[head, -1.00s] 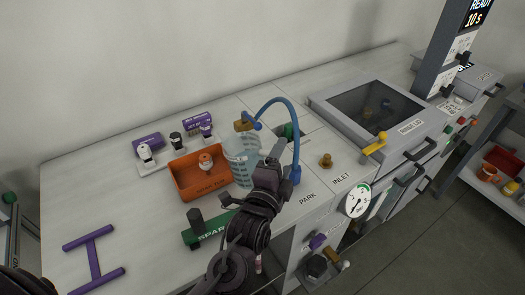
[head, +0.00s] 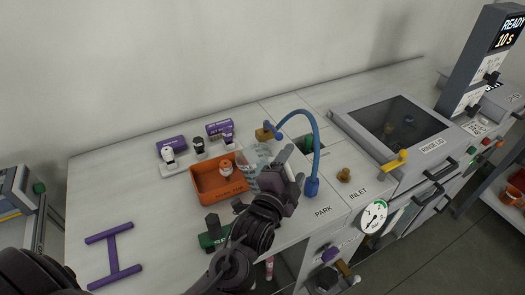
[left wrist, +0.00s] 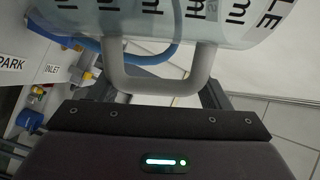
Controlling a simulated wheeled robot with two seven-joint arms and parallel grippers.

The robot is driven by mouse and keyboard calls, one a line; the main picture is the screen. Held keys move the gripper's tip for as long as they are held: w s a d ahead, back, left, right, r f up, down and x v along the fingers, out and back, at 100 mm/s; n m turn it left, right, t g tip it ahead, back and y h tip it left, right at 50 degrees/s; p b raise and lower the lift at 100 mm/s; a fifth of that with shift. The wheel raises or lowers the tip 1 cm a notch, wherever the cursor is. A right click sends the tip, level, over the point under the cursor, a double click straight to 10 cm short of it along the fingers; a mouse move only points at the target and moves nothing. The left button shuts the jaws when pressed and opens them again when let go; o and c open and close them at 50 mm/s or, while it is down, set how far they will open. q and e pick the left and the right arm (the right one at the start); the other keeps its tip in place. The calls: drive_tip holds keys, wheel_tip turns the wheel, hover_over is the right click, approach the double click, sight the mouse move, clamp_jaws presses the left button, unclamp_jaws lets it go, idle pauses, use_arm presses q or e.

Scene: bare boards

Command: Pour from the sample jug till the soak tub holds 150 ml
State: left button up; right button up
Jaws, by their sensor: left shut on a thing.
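The sample jug (head: 258,157) is clear with a pale blue tint. It stands out beside the right side of the orange tub (head: 206,187), which I take for the soak tub; its lettering is too small to read surely. My left gripper (head: 281,176) is shut on the jug's grey handle (left wrist: 160,84) and hides much of the jug in the head view. In the left wrist view the jug's wall (left wrist: 235,22) shows "ml" marks. Liquid levels and the jug's tilt cannot be told. A small white and orange piece (head: 226,169) is in the tub. My right gripper is out of view.
A blue hose (head: 316,150) arches right behind my gripper, close to it. A white rack (head: 185,160) with several small knobbed pieces stands behind the tub. A green block (head: 212,238) and a purple H-shaped frame (head: 112,258) lie in front.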

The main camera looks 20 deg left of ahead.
sight(270, 156)
use_arm(q)
drive_tip(key=shift+a+r+n+p, duration=0.4)
drive_tip(key=shift+a+r, duration=0.05)
drive_tip(key=shift+w+a+f+n, duration=0.1)
drive_tip(key=shift+a+n, duration=0.4)
drive_tip(key=shift+a, duration=0.1)
drive_tip(key=shift+w+a+f+n, duration=0.1)
drive_tip(key=shift+a+n, duration=0.4)
drive_tip(key=shift+a, duration=0.05)
drive_tip(key=shift+a+r+n+p, duration=0.3)
drive_tip(key=shift+n+p, duration=0.1)
drive_tip(key=shift+p, duration=0.25)
drive_tip(key=shift+a, duration=0.1)
drive_tip(key=shift+w+a+r+n+p, duration=0.1)
drive_tip(key=shift+a+r+n+p, duration=0.15)
drive_tip(key=shift+n+p, duration=0.2)
drive_tip(key=shift+a+r+n+p, duration=0.35)
drive_tip(key=shift+r+n+p, duration=0.1)
drive_tip(key=shift+p, duration=0.1)
drive_tip(key=shift+r, duration=0.1)
drive_tip(key=shift+w+a+r+n+p, duration=0.1)
drive_tip(key=shift+a+r+n+p, duration=0.15)
drive_tip(key=shift+p, duration=0.2)
drive_tip(key=shift+a+n+p, duration=0.55)
drive_tip(key=shift+n+p, duration=0.1)
drive_tip(key=shift+p, duration=0.1)
